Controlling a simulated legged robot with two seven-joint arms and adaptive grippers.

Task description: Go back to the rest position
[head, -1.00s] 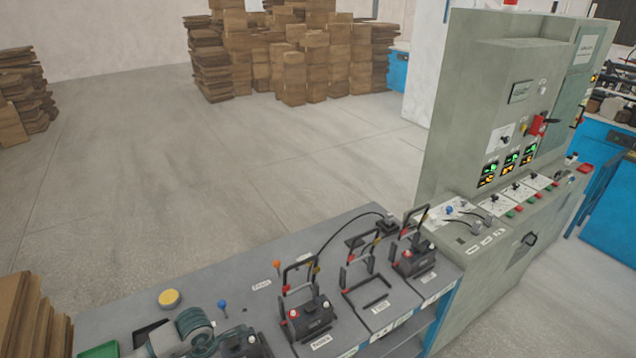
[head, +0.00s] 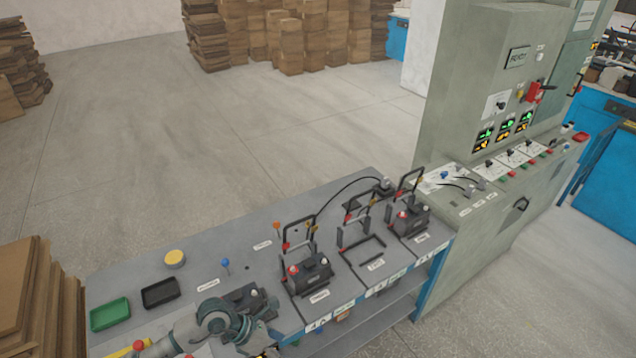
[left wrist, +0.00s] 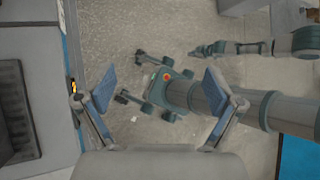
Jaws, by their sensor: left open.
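My left arm (head: 215,325) crosses the lower left part of the bench in the head view; its gripper is not clearly seen there. In the left wrist view my left gripper (left wrist: 158,82) is open, its two fingers wide apart with nothing between them. Below it are the floor and parts of my own body. Another arm of mine shows at the upper right of that view, ending in what looks like my right gripper (left wrist: 207,49); its jaws are too small to read. The head view does not show the right gripper.
The grey bench (head: 225,275) carries a dark battery (head: 311,272) and another battery (head: 407,220) in upright frames, with an empty station (head: 362,249) between. A green tray (head: 110,314) and black tray (head: 160,292) sit left. A control cabinet (head: 468,100) stands right. Cardboard stacks (head: 22,300) stand lower left.

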